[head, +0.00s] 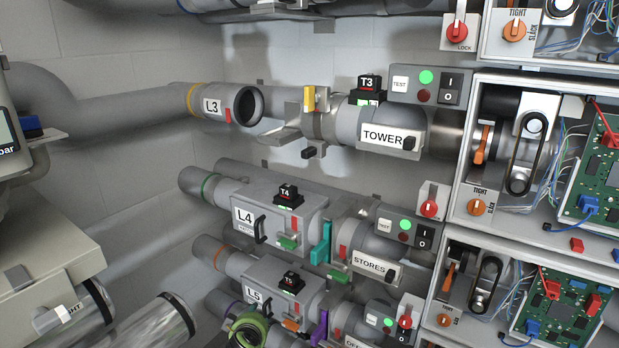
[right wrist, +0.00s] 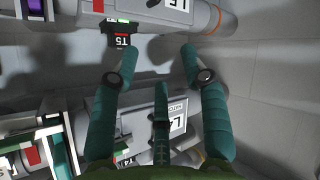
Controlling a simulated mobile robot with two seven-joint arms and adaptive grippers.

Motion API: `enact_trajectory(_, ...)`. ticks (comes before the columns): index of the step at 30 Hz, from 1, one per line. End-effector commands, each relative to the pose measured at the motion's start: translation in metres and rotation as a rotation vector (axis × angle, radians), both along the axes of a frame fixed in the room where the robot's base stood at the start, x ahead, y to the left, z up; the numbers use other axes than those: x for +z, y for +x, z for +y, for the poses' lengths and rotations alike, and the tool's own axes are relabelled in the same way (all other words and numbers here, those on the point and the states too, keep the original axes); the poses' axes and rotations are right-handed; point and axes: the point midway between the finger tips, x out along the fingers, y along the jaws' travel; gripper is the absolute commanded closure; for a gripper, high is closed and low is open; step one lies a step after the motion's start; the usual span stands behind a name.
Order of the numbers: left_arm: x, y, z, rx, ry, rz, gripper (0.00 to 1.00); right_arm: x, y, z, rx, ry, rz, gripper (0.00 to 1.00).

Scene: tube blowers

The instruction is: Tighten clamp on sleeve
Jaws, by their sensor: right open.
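The L4 line carries a grey box-shaped sleeve (head: 298,218) with a teal lever (head: 321,252) upright at its right end. The L5 sleeve (head: 269,270) below has a purple lever (head: 320,327). The L3 pipe (head: 212,107) has an open end, with a yellow lever (head: 310,99) at the gap to its right. In the head view my right gripper (head: 248,329) shows only as a green shape at the bottom edge. In the right wrist view my right gripper (right wrist: 150,66) has its teal fingers spread and empty, before the upside-down L4 and L5 lines. My left gripper is not in view.
Switch boxes with red and orange knobs and circuit boards (head: 605,145) line the right side. A glossy cylinder (head: 150,325) and a grey-green cabinet (head: 50,245) stand at lower left. Bare wall (head: 110,150) shows behind the pipes.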

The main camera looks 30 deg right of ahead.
Motion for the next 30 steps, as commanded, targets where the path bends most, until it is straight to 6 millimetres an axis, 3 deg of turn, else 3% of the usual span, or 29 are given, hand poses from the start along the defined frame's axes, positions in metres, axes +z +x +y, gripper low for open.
enact_trajectory(1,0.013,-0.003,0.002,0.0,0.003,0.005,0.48,0.074,0.025,-0.008,-0.058,-0.02,-0.094,0.55)
enact_trajectory(2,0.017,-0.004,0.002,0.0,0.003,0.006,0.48,0.111,0.035,-0.014,-0.095,-0.035,-0.143,0.55)
enact_trajectory(3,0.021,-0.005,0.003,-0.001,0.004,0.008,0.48,0.16,0.044,-0.023,-0.15,-0.051,-0.21,0.55)
enact_trajectory(5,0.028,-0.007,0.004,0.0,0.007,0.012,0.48,0.234,0.051,-0.037,-0.237,-0.069,-0.311,0.55)
enact_trajectory(6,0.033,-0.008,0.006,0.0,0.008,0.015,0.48,0.281,0.05,-0.046,-0.299,-0.076,-0.376,0.55)
enact_trajectory(9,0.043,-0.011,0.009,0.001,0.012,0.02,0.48,0.384,0.035,-0.067,-0.452,-0.081,-0.528,0.55)
enact_trajectory(12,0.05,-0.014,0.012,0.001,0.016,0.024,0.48,0.462,0.01,-0.084,-0.584,-0.072,-0.649,0.55)
enact_trajectory(15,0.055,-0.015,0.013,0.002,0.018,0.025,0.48,0.511,-0.015,-0.095,-0.685,-0.058,-0.735,0.55)
enact_trajectory(18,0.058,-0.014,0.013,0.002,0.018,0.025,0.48,0.536,-0.03,-0.101,-0.744,-0.05,-0.78,0.55)
enact_trajectory(22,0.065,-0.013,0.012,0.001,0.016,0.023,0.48,0.546,-0.033,-0.112,-0.768,-0.049,-0.797,0.55)
enact_trajectory(30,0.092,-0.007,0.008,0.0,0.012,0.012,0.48,0.547,-0.017,-0.15,-0.764,-0.052,-0.796,0.55)
